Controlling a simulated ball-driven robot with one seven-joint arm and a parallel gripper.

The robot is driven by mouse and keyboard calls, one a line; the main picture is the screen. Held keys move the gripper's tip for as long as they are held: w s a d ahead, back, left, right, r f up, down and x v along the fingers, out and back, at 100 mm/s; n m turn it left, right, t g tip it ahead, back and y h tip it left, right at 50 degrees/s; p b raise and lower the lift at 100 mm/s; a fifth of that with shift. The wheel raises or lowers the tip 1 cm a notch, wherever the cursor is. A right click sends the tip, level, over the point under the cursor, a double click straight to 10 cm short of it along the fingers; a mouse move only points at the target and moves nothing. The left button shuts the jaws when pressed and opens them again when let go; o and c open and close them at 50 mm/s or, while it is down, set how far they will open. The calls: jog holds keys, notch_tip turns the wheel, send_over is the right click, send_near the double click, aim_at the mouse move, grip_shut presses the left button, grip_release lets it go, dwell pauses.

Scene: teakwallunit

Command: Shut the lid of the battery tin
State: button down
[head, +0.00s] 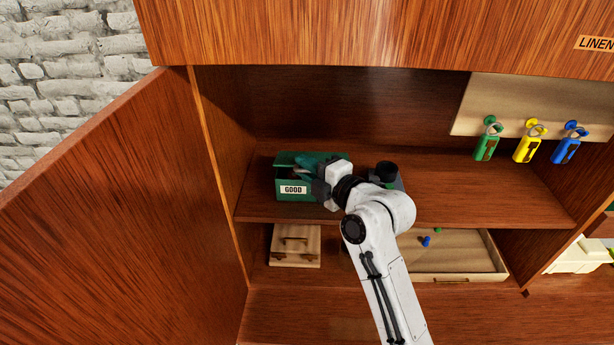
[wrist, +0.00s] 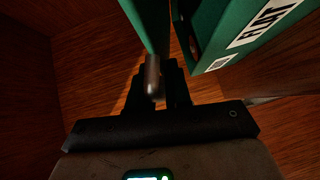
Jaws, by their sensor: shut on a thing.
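The green battery tin (head: 284,196) stands on the shelf at the left of the open cabinet, with a white label reading GOOD on its front. In the wrist view its green wall (wrist: 208,42) carries a label reading FLAT. The green lid (wrist: 146,22) shows as a panel apart from the tin's wall, with a gap between, so it is not closed. A grey rounded knob (wrist: 153,78) sits at the lid's edge. My gripper (wrist: 158,85) is shut on this knob. In the head view my gripper (head: 321,186) is at the tin's right side and hides part of it.
The cabinet door (head: 120,210) stands open at the left. A dark object (head: 386,172) is on the shelf right of my gripper. Green, yellow and blue tags (head: 528,145) hang at the right. A wooden tray (head: 460,262) and a small wooden box (head: 296,258) lie below.

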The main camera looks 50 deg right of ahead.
jog(key=t+b, duration=0.1)
jog(key=b, duration=0.2)
jog(key=shift+s+a+f+n+b, duration=0.1)
jog(key=shift+f+n+b, duration=0.2)
jog(key=shift+f+n, duration=0.1)
jog(key=shift+r+h, duration=0.1)
jog(key=shift+h, duration=0.2)
jog(key=c, duration=1.4)
grip_release()
jog(key=shift+o, duration=1)
jog(key=shift+f, duration=0.2)
jog(key=shift+s+a+f, duration=0.1)
jog(key=shift+s, duration=0.4)
jog(key=s+a, duration=0.1)
jog(key=s, duration=0.8)
jog(key=shift+s+a+r, duration=0.15)
jog(key=shift+s+r, duration=0.1)
jog(key=shift+s, duration=0.15)
